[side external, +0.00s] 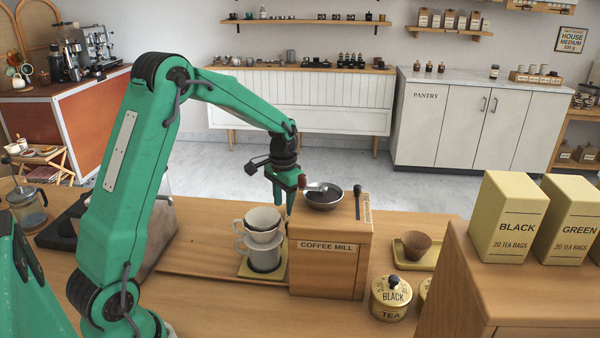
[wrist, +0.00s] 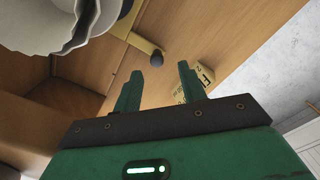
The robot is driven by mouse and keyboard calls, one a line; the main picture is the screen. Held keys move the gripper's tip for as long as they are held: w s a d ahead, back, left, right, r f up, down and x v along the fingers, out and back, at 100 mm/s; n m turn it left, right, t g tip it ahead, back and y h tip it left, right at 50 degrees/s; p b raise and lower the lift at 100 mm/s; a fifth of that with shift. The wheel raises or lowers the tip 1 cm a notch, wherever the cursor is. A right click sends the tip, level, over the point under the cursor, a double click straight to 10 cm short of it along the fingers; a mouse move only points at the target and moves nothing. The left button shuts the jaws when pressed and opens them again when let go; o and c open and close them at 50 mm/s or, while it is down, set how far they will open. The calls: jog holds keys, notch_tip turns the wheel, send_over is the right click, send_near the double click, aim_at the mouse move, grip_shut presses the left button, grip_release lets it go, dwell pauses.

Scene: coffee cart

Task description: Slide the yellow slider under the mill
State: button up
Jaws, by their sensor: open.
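The wooden coffee mill (side external: 322,270) stands on the counter with a metal bowl (side external: 324,204) on top. My gripper (side external: 288,204) points down just behind the mill's left edge, close to the bowl; its fingertips are partly hidden in the side view. In the wrist view my gripper (wrist: 160,70) is open, with nothing between its fingers. A yellow strip (wrist: 143,42), apparently the slider, lies beyond the fingers with a dark round knob (wrist: 157,58) near its end. I cannot make out this knob in the side view. Nothing shows the fingers touching it.
A tea tin (side external: 391,300) stands right of the mill. The left counter is partly clear.

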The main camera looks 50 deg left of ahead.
jog(key=s+d+r, duration=0.1)
jog(key=s+r, duration=0.1)
jog(key=r, duration=0.8)
jog(key=s+r, duration=0.1)
jog(key=r, duration=1)
jog(key=shift+s+d+t, duration=0.4)
jog(key=shift+f, duration=0.1)
jog(key=w+f+m, duration=0.1)
jog(key=f+m, duration=0.3)
jog(key=f, duration=0.3)
jog(key=w+f+m, duration=0.2)
jog(key=f+m, duration=0.2)
jog(key=f, duration=0.2)
jog(key=w+a+f+m, duration=0.1)
jog(key=f+m, duration=0.3)
jog(key=f, duration=0.3)
jog(key=shift+w+a+f+g, duration=0.1)
jog(key=shift+w+f+g, duration=0.15)
jog(key=shift+f+g, duration=0.15)
jog(key=shift+f, duration=3.85)
